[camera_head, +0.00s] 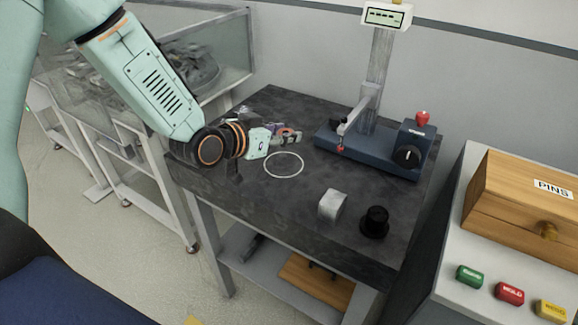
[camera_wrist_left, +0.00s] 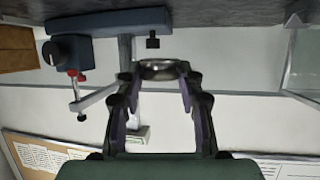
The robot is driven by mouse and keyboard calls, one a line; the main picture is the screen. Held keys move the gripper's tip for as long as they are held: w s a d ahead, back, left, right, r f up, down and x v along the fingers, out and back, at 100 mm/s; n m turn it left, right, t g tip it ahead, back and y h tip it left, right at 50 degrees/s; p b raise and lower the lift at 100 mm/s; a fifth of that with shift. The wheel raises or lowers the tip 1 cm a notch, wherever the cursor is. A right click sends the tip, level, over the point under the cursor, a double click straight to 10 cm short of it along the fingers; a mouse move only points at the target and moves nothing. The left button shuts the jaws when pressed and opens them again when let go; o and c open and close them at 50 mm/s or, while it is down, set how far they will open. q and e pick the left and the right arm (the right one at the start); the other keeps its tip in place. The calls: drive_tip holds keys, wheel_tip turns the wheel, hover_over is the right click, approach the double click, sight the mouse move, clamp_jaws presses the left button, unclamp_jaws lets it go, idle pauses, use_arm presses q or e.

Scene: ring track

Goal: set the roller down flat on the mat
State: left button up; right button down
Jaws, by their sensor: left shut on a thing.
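My left gripper (camera_head: 287,135) reaches in from the left over the dark table top (camera_head: 240,180). In the left wrist view its fingers (camera_wrist_left: 160,78) are shut on a round, shiny metal roller (camera_wrist_left: 160,64). The roller is hard to make out in the head view, where the gripper mostly covers it. A thin white ring (camera_head: 284,165) is marked on the dark top, just in front of the fingertips. I see no mat distinct from this dark top. Whether the roller touches the surface, I cannot tell. My right gripper is not in view.
A blue gauge stand (camera_head: 370,150) with a display stands at the back right. A grey block (camera_head: 332,204) and a black knob-like piece (camera_head: 375,222) sit at the front right. A wooden PINS box (camera_head: 520,195) is on the neighbouring bench. A glass-sided case (camera_head: 205,60) stands left.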

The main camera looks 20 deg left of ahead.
sight(285, 174)
use_arm(q)
drive_tip(key=f, duration=0.2)
drive_tip(key=s+f, duration=0.1)
drive_tip(key=shift+a+f+b, duration=0.3)
drive_tip(key=shift+b, duration=0.05)
drive_tip(key=shift+w+d+f, duration=0.2)
drive_tip(key=shift+d+f, duration=0.4)
drive_tip(key=shift+d, duration=0.15)
drive_tip(key=shift+w+d+f, duration=0.1)
drive_tip(key=shift+f, duration=0.2)
drive_tip(key=f, duration=0.1)
drive_tip(key=a+f+b, duration=0.1)
drive_tip(key=f, duration=0.1)
drive_tip(key=shift+s+a+f, duration=0.2)
drive_tip(key=shift+w+d, duration=0.15)
drive_tip(key=shift+d, duration=0.4)
drive_tip(key=o, duration=0.8)
drive_tip(key=shift+a+f, duration=0.15)
drive_tip(key=shift+f, duration=0.05)
drive_tip(key=o, duration=0.3)
drive_tip(key=shift+a, duration=0.25)
drive_tip(key=shift+o, duration=0.8)
drive_tip(key=shift+r, duration=0.1)
drive_tip(key=shift+d, duration=0.3)
